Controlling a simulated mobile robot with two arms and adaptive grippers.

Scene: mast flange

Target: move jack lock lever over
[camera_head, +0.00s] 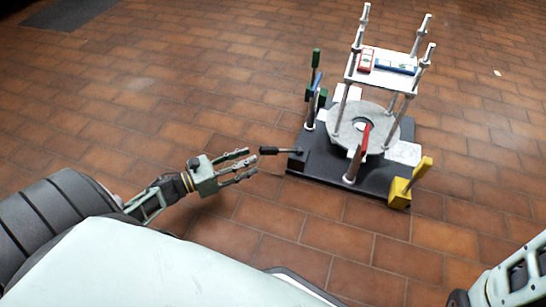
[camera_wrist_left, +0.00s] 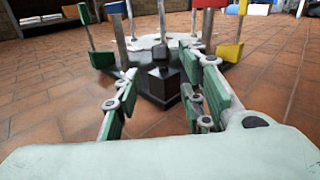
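A black lever (camera_head: 281,151) sticks out to the left from a dark block (camera_head: 297,160) at the front left corner of the black base plate (camera_head: 325,172). No label shows which lever is the jack lock lever. My left gripper (camera_head: 254,163) is open, its fingers pointing right, just short of the black handle's end. In the left wrist view, the dark block (camera_wrist_left: 161,82) stands beyond and between my spread green-padded fingers (camera_wrist_left: 160,85), with nothing held. My right gripper is out of view; only part of my right arm shows at the lower right.
The plate also carries a red lever (camera_head: 357,150), a yellow lever (camera_head: 419,174), green and blue levers (camera_head: 316,88), a round grey flange (camera_head: 345,125) and a raised shelf (camera_head: 380,68) on posts. The brick floor left of it is clear.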

